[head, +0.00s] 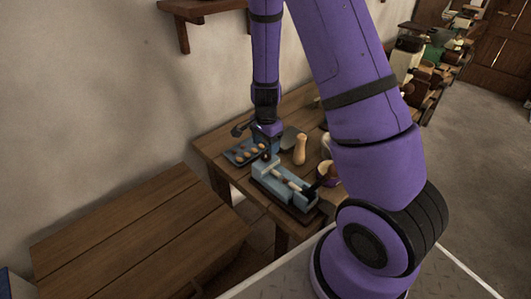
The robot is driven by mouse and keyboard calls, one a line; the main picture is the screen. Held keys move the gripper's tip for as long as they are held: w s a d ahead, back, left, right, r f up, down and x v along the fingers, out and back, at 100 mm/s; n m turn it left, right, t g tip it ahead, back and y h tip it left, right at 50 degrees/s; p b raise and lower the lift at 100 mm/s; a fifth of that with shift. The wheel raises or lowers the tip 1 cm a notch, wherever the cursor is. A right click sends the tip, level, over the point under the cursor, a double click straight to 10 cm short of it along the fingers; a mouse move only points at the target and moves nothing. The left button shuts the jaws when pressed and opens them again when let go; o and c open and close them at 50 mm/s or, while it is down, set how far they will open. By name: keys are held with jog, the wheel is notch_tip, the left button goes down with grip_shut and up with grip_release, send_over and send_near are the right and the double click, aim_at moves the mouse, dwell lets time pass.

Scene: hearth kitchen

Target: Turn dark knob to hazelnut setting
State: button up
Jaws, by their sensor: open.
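My gripper (266,147) points down at the far-left part of the wooden table, over the gap between a blue-grey tray and a light blue device. Its fingers are small and partly lost against the things behind them; it is open. The light blue device (262,171) has a pale cylinder (287,181) along its top and dark parts at its right end. A small dark round spot shows just below my gripper, at the device's far-left end; I cannot tell whether it is the dark knob. No hazelnut mark can be read at this size.
The blue-grey tray (232,157) holds several brown round pieces. A tan wooden bottle-shaped thing (300,150) stands right of my gripper, with a cup (324,180) nearer my arm. A lower wooden table (140,235) at left is bare. A wall shelf (205,6) hangs above.

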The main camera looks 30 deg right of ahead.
aim_at(266, 154)
jog(key=shift+f, duration=2.15)
jog(key=c, duration=0.9)
